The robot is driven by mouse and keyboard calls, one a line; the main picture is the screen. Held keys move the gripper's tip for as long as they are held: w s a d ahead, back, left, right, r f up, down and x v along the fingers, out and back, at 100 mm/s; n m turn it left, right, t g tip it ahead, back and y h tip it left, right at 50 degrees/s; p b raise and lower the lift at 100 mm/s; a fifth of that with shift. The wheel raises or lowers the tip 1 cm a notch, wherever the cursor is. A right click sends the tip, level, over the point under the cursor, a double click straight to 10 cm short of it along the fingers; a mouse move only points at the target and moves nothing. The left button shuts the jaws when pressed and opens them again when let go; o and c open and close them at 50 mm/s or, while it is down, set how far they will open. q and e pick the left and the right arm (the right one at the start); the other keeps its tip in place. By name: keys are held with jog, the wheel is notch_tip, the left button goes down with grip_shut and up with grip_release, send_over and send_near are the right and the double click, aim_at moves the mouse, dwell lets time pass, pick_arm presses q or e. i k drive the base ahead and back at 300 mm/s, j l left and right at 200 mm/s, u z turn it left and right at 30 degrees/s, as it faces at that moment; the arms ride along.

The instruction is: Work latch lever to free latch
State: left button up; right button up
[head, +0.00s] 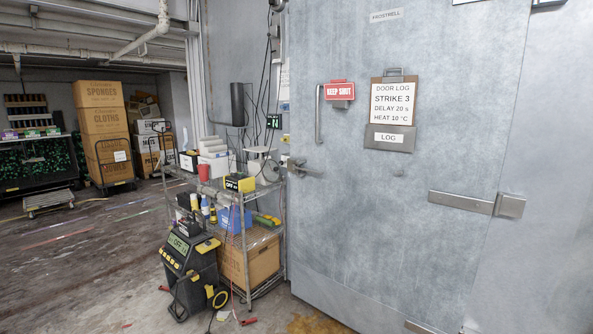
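The large grey freezer door (380,220) fills the right half of the head view and looks closed. A metal latch lever (304,169) sits at its left edge, at about mid-height, and points to the right. The latch body (284,161) is beside it at the door's edge, small and partly hard to make out. A vertical pull handle (319,114) is mounted above the lever. Neither of my grippers is in view, and nothing touches the lever.
A wire shelf cart (262,236) loaded with goods stands just left of the latch. A black and yellow charger unit (190,270) stands before it, with cables on the floor. A red "KEEP SHUT" sign (340,90) and a door log (391,101) hang on the door.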

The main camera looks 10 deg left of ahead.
aim_at(294, 166)
jog(key=i+j, duration=0.35)
jog(key=i+j+u, duration=0.1)
jog(key=i+j, duration=0.25)
jog(key=j, duration=0.2)
